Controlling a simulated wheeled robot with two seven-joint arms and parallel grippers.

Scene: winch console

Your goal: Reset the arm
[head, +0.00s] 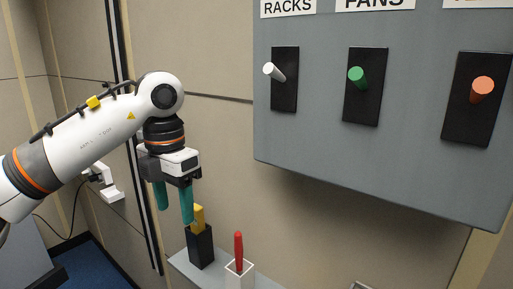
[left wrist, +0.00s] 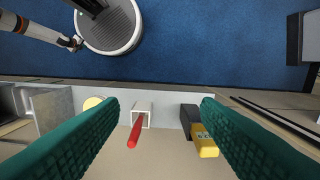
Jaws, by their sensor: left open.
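My left gripper (head: 174,202) has teal fingers pointing down, apart and empty, above and beside a yellow block-like handle (head: 199,218) in a black holder (head: 201,247). In the left wrist view the yellow handle (left wrist: 207,148) lies near the right finger, and a red handle (left wrist: 134,134) shows between the fingers. In the head view the red handle (head: 238,247) stands upright in a white holder (head: 239,274). My right gripper (left wrist: 75,43) appears small at the top left of the left wrist view; its jaws are too small to judge.
A grey panel (head: 390,165) at the right carries a white lever (head: 274,72) under RACKS, a green one (head: 357,77) under FANS and an orange one (head: 482,90). A narrow shelf (head: 186,264) bears the holders. Blue floor (left wrist: 215,45) is open beyond it.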

